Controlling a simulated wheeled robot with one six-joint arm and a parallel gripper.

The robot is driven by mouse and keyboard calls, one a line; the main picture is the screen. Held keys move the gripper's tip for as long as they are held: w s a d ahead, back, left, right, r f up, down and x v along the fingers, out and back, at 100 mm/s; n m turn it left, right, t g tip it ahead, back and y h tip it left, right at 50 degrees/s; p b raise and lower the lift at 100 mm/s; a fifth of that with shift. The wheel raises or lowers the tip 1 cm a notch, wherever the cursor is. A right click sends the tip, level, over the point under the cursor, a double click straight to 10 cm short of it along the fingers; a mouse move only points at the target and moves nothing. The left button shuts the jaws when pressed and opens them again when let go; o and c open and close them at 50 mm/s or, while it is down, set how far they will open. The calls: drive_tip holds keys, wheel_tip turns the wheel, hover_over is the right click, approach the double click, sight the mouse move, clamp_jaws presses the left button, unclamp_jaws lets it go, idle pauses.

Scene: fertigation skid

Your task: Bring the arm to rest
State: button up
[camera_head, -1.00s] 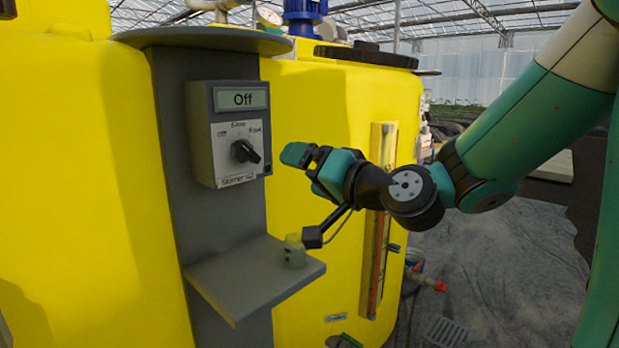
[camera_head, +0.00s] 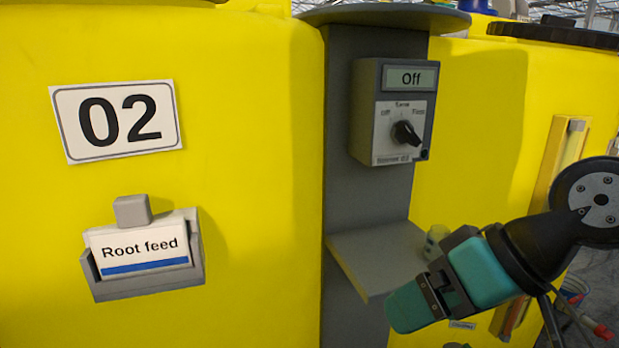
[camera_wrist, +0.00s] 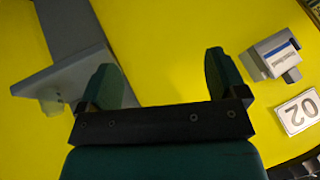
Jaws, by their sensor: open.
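My gripper (camera_head: 412,300) is at the lower right of the head view, in front of the grey shelf and the yellow tank. In the wrist view my gripper (camera_wrist: 165,80) shows two green fingers spread wide apart with nothing between them. Yellow tank surface lies beyond the fingers. The arm comes in from the right of the head view, and most of it is outside the picture.
A grey control box (camera_head: 392,112) reads "Off" and hangs on a grey post. A small cup (camera_head: 436,240) stands on the grey shelf (camera_head: 372,262) beside my gripper. A "Root feed" card holder (camera_head: 145,250) and an "02" plate (camera_head: 117,120) are on the yellow tank (camera_head: 250,190).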

drive_tip(key=s+d+n+g+h+p, duration=0.2)
drive_tip(key=s+g+h, duration=0.1)
drive_tip(key=s, duration=0.4)
wheel_tip(320, 180, up, 23)
drive_tip(key=p, duration=2.2)
drive_tip(key=shift+a+f, duration=0.15)
drive_tip(key=shift+f, duration=0.05)
